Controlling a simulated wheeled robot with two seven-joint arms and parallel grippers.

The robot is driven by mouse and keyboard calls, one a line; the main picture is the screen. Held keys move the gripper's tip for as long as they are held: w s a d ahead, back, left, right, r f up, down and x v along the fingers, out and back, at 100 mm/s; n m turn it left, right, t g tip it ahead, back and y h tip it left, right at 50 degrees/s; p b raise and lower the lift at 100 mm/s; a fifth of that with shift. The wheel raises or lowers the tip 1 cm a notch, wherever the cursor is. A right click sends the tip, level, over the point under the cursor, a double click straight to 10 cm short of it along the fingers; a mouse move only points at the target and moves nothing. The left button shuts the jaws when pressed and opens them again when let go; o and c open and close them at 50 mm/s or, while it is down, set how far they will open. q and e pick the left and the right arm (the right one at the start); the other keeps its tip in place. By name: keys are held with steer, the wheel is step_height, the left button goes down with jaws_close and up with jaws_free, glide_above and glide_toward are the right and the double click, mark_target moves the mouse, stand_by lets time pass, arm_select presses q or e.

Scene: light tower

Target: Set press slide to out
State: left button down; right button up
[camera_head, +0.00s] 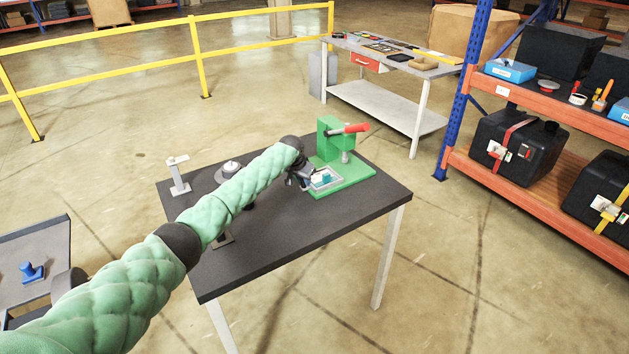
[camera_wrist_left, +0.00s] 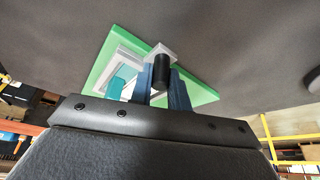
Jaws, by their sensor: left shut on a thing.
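The green press (camera_head: 328,140) with a red lever (camera_head: 349,130) stands on a green base plate (camera_head: 356,176) at the right end of the dark table. Its pale grey slide (camera_head: 324,187), with a teal piece in it, lies at the left part of the base, left of the grey ram (camera_head: 345,157). My left gripper (camera_head: 307,182) is at the slide's left end. In the left wrist view, the blue fingers of my left gripper (camera_wrist_left: 162,88) are shut on the slide's black knob (camera_wrist_left: 162,70). My right gripper is not in view.
The dark table (camera_head: 275,235) also bears a grey stand (camera_head: 178,175) and a round grey thing (camera_head: 230,168), partly behind my left arm. A workbench (camera_head: 385,100) and an orange-blue shelf (camera_head: 540,95) stand beyond. The table's front right is clear.

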arm_select(q)
steer(key=shift+a+r, duration=0.15)
steer(key=c, duration=1.8)
jaws_free()
steer(key=shift+o, duration=1)
steer(key=shift+a, duration=0.15)
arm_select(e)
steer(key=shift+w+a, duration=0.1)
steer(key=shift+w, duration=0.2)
